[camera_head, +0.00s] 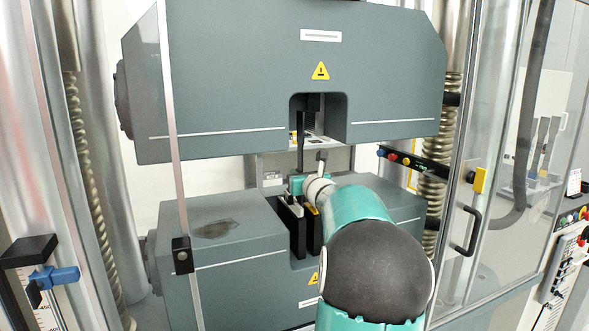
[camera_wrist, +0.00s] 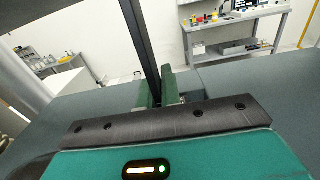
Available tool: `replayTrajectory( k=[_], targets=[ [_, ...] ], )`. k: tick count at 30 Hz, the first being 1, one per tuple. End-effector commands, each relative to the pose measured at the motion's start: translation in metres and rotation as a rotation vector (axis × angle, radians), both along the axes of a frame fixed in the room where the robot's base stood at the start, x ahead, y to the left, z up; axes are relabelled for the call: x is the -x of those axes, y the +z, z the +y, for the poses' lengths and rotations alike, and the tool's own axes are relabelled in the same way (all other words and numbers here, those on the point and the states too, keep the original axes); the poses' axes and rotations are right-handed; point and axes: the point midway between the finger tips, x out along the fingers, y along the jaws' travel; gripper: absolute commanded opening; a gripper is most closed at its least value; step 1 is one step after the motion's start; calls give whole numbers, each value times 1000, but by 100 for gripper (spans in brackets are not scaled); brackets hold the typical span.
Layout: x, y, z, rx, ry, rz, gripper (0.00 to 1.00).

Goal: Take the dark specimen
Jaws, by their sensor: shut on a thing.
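The dark specimen (camera_head: 300,140) is a thin, upright dark strip in the middle of the testing machine. Its upper part shows in front of the notch of the upper grey block. In the wrist view the specimen (camera_wrist: 143,42) runs from the top edge down to my fingers. My gripper (camera_head: 297,184) is at its lower visible part, between the upper and lower blocks. In the wrist view my gripper's green fingers (camera_wrist: 160,90) are shut on the strip. The specimen's lower end is hidden, and I cannot tell whether its upper end touches the machine.
The upper block (camera_head: 230,80) hangs close above my gripper. The lower block (camera_head: 225,245) has dark upright jaws (camera_head: 291,228) just below it. A clear door with a black handle (camera_head: 468,232) stands at right. A bench (camera_wrist: 235,35) is in the background.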

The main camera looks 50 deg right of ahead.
Motion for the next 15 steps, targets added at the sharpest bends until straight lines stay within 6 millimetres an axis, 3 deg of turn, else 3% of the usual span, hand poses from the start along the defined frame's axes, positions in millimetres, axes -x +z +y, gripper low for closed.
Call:
replayTrajectory(
  k=[15],
  targets=[
    [11, 3, 7, 3, 1, -3, 0]
  ],
)
